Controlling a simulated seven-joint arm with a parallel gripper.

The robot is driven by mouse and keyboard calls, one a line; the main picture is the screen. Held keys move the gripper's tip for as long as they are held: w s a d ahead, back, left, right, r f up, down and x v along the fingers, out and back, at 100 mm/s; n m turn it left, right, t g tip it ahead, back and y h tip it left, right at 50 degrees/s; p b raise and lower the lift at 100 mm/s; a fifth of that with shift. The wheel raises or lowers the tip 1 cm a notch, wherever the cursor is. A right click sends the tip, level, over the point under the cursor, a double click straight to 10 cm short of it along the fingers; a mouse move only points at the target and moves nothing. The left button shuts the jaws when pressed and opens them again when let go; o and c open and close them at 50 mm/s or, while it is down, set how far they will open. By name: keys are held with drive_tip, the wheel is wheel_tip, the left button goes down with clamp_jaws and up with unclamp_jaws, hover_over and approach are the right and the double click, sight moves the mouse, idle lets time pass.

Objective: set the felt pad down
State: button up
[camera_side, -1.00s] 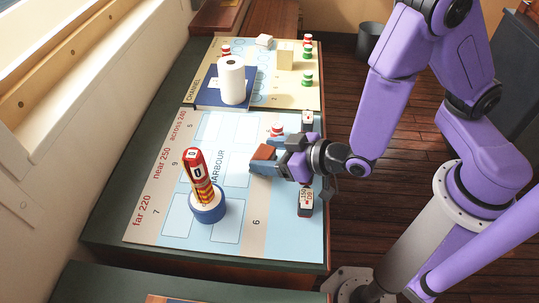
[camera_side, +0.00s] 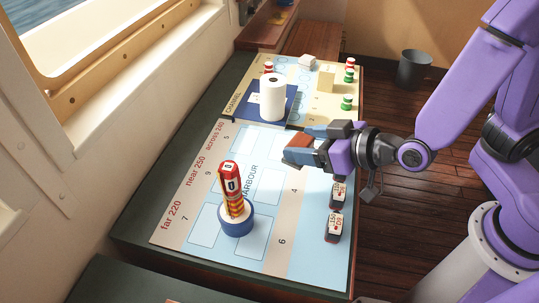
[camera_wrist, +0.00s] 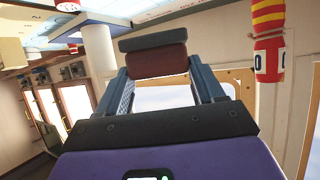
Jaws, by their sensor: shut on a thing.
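My gripper (camera_side: 305,148) is shut on the felt pad (camera_side: 298,141), a small reddish-brown block. In the wrist view the pad (camera_wrist: 158,60) sits between the two fingers, with a dark grey layer along its far side. In the side view the gripper and pad appear above the upper part of the pale blue harbour chart (camera_side: 272,258), apart from its surface as far as I can tell. The fingers partly cover the pad, and the arm hides part of the chart.
A red, white and yellow tower (camera_side: 231,182) stands on a round blue base at the chart's lower left. A white roll (camera_side: 272,100) stands behind on a dark blue board. Two small labelled blocks, one near (camera_side: 334,226) and one farther (camera_side: 338,193), line the right edge. The chart's front middle is clear.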

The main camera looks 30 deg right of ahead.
drive_tip(key=w+a+r+n+g+y, duration=0.2)
drive_tip(key=w+a+r+n+y, duration=0.1)
drive_tip(key=a, duration=0.4)
drive_tip(key=shift+n+y, duration=0.3)
drive_tip(key=x, duration=0.5)
drive_tip(key=f+x, duration=0.1)
drive_tip(key=x, duration=1)
drive_tip(key=shift+s+d+f, duration=0.15)
drive_tip(key=shift+d+f, duration=0.05)
drive_tip(key=shift+f, duration=0.25)
drive_tip(key=shift+a+f, duration=0.1)
drive_tip(key=shift+f, duration=0.1)
drive_tip(key=shift+w+a+f, duration=0.1)
drive_tip(key=shift+f, duration=0.75)
drive_tip(key=shift+w+a+f, duration=0.1)
drive_tip(key=shift+f, duration=0.75)
drive_tip(key=shift+d, duration=0.1)
drive_tip(key=o, duration=1)
drive_tip(key=shift+f, duration=0.15)
drive_tip(key=shift+o, duration=0.2)
